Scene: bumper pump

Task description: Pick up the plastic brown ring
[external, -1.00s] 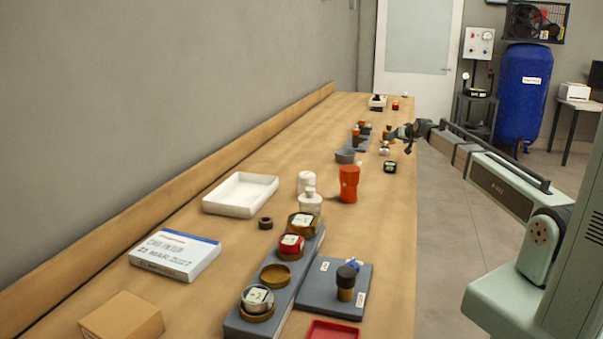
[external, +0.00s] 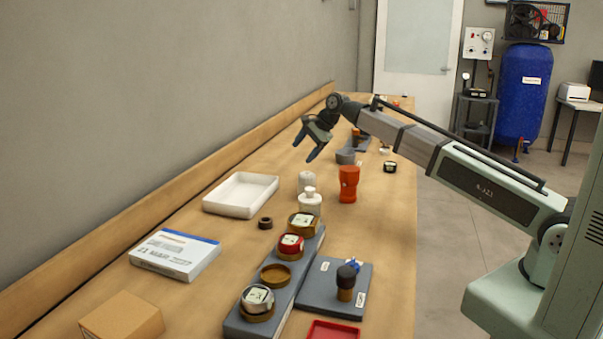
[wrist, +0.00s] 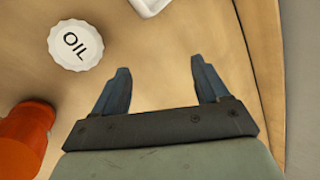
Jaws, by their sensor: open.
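A small dark brown ring (external: 265,223) lies flat on the bench, just in front of the white tray in the external view. A lighter brown ring (external: 275,274) sits on the long grey block. I cannot tell by sight which of them is plastic. My gripper (external: 307,147) is open and empty, in the air above the bench, beyond and above the dark ring. Its two blue fingers are spread in the wrist view (wrist: 160,75), with bare wood between them. No brown ring shows in the wrist view.
A white bottle (external: 310,201) and an orange-red cup (external: 348,184) stand right of the dark ring. A white tray (external: 240,209) lies behind it. A white box (external: 175,255) is at the left. The wood around the dark ring is mostly clear.

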